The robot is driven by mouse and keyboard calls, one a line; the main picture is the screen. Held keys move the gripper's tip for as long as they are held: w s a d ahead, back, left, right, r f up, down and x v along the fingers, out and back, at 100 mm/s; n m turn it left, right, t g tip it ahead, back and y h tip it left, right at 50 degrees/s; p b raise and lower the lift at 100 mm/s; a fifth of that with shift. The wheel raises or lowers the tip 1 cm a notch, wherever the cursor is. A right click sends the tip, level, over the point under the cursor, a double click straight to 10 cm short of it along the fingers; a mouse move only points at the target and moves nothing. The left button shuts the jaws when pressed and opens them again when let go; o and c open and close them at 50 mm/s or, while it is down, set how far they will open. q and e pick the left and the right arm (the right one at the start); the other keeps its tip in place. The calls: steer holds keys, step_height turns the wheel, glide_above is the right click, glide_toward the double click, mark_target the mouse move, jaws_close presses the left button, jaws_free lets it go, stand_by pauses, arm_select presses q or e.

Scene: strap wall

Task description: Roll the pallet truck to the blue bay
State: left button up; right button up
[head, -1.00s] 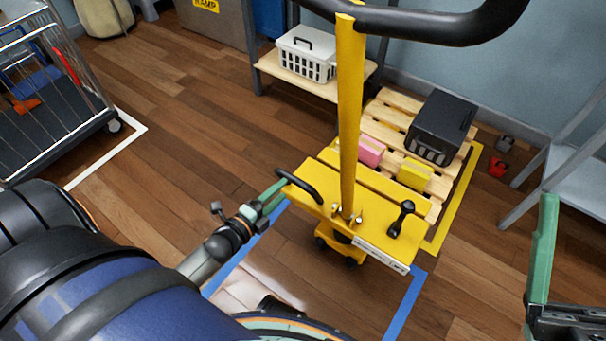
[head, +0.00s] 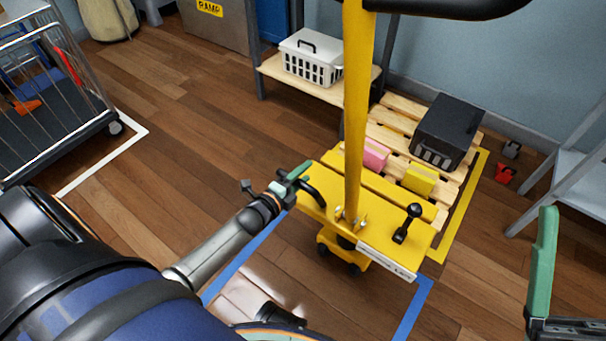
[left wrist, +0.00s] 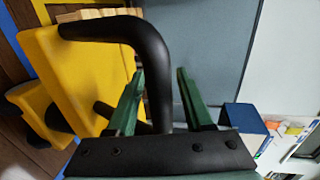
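The yellow pallet truck (head: 336,172) stands with its tall yellow post upright and a black bar at the top, cut by the head view's edge. Its front deck has a black loop handle (head: 312,193) at the left and a black knob lever at the right. My left gripper (head: 297,174) is at the loop handle. In the left wrist view its green fingers (left wrist: 160,98) stand apart on either side of the black handle (left wrist: 154,75), not visibly clamped. Blue floor lines (head: 412,312) run beside and in front of the truck. One green finger of my right gripper (head: 542,265) shows at right; its opening is unclear.
A wooden pallet (head: 392,122) behind the deck carries a black crate (head: 446,130), a pink box (head: 375,154) and a yellow box (head: 419,178). A yellow floor line (head: 462,210) borders it. A shelf with a white basket (head: 312,58) stands behind. A cage trolley (head: 60,125) is left; the floor between is clear.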

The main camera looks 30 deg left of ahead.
arm_select(q)
jaws_close()
stand_by(1.2)
